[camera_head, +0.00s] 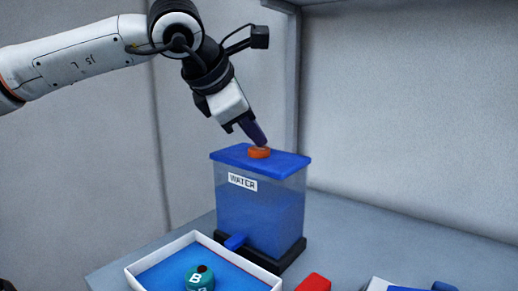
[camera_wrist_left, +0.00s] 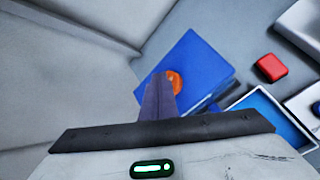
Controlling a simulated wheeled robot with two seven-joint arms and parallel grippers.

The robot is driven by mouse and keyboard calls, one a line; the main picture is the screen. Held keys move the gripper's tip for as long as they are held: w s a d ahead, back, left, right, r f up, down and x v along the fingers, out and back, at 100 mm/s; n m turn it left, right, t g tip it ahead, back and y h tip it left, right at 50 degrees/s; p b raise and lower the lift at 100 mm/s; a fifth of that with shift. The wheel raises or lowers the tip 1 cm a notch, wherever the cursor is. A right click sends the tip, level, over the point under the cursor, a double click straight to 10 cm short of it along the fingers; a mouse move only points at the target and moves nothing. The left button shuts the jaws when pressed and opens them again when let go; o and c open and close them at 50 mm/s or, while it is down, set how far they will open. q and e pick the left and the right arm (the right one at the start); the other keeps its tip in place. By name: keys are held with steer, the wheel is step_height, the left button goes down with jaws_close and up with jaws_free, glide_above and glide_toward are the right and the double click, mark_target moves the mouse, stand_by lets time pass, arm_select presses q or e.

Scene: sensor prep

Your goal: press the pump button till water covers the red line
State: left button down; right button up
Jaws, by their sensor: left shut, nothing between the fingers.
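The water tank (camera_head: 262,205) stands on the table with a blue lid, clear walls and a label reading WATER. Its orange pump button (camera_head: 259,152) is on top of the lid and also shows in the left wrist view (camera_wrist_left: 175,82). My left gripper (camera_head: 262,143) is shut and empty, its fingertips at the button; I cannot tell whether they touch it. My right gripper is not in view.
A teal round object marked B (camera_head: 200,278) is in the tray. A red block (camera_head: 314,283) lies right of it. Another white container with blue items (camera_head: 377,284) is at the lower right. Grey walls stand behind; the table right of the tank is clear.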

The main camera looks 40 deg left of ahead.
mark_target(255, 150)
arm_select(q)
steer(key=shift+f+b, duration=0.35)
steer(key=shift+f, duration=0.15)
steer(key=shift+r, duration=0.1)
stand_by(0.3)
steer(key=shift+r+p, duration=0.95)
steer(key=shift+r, duration=0.15)
step_height(255, 150, up, 5)
steer(key=p, duration=0.4)
stand_by(0.6)
